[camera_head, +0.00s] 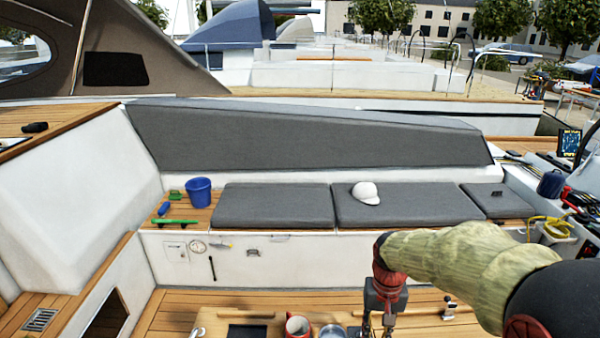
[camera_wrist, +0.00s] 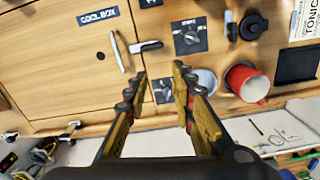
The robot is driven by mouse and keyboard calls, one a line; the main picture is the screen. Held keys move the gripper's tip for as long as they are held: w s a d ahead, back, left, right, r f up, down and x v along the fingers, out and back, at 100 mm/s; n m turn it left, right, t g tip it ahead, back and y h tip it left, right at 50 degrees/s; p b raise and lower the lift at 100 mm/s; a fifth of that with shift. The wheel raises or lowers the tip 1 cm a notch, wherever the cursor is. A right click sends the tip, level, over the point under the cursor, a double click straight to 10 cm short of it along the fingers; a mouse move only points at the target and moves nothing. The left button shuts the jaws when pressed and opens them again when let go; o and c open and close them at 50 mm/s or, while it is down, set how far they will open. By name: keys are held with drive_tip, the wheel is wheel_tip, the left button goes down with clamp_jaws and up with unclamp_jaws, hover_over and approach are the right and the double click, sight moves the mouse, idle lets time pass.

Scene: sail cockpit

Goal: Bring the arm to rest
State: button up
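My arm reaches in from the lower right in the head view, in a pale green sleeve. My gripper (camera_head: 387,310) points down at the bottom of that view, and its tips are hard to make out there. In the wrist view my gripper (camera_wrist: 160,76) shows two yellow and dark fingers standing apart, with nothing between them. Beyond the fingers is a wooden surface (camera_wrist: 60,68) with a coolbox label, a handle (camera_wrist: 119,52) and dark knob plates. I cannot tell whether the fingertips touch anything.
A red mug (camera_head: 297,326) and a grey cup (camera_head: 332,331) stand left of my gripper; the mug (camera_wrist: 247,82) is right of the fingers in the wrist view. The bench behind holds grey cushions (camera_head: 275,204), a white cap (camera_head: 366,193) and a blue bucket (camera_head: 199,191).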

drive_tip(key=s+r+n+t+b, duration=0.1)
drive_tip(key=s+r+t+b, duration=0.2)
drive_tip(key=s, duration=0.6)
drive_tip(key=s+r+t+b, duration=0.3)
drive_tip(key=s+r+b, duration=0.1)
drive_tip(key=s, duration=0.5)
drive_tip(key=shift+s+n+b, duration=0.3)
drive_tip(key=shift+n+b, duration=0.1)
drive_tip(key=shift+b, duration=0.5)
